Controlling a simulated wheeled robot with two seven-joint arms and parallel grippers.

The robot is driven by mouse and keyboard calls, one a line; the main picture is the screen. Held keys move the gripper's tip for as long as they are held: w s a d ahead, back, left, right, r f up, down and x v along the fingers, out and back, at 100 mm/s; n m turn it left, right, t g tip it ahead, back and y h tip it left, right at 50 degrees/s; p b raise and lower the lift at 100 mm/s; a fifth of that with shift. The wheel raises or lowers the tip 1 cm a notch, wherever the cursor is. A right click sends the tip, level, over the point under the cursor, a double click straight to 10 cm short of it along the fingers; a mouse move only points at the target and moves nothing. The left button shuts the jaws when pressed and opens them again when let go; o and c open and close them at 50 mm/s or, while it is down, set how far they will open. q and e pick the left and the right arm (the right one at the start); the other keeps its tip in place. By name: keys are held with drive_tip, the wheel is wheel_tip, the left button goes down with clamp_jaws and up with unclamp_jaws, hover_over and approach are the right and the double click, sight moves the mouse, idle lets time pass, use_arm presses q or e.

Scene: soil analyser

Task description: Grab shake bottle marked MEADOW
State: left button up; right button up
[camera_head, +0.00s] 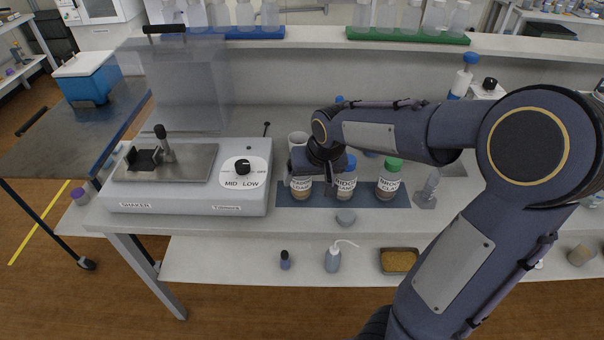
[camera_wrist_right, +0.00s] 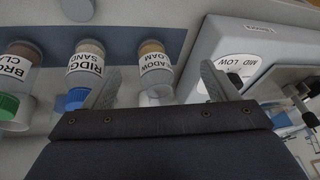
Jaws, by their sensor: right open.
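The MEADOW LOAM bottle (camera_wrist_right: 155,68) has brown contents and a white label. In the wrist view it is between the two fingers of my right gripper (camera_wrist_right: 160,85), which is open, with gaps on both sides. Its top is hidden behind the gripper body. In the head view the MEADOW bottle (camera_head: 301,188) stands on the dark blue mat, leftmost in the row, with my right gripper (camera_head: 308,178) over it, hiding its upper part. My left gripper is not in view.
The blue-capped RIDGE SAND bottle (camera_head: 346,182) stands close right of MEADOW, near one finger. The green-capped BROOK CLAY bottle (camera_head: 389,182) is further right. The shaker (camera_head: 190,200) stands left. A small grey lid-like disc (camera_head: 346,217) lies in front of the mat (camera_head: 365,200).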

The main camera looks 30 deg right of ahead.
drive_tip(key=h, duration=0.2)
hover_over(300, 186)
drive_tip(key=s, duration=0.2)
drive_tip(key=x, duration=0.3)
drive_tip(key=p+x, duration=0.1)
drive_tip(key=x, duration=0.4)
drive_tip(key=shift+w+d+f+p, duration=0.15)
drive_tip(key=shift+w+p, duration=0.25)
drive_tip(key=shift+w, duration=0.05)
drive_tip(key=shift+c, duration=0.4)
drive_tip(key=c, duration=1)
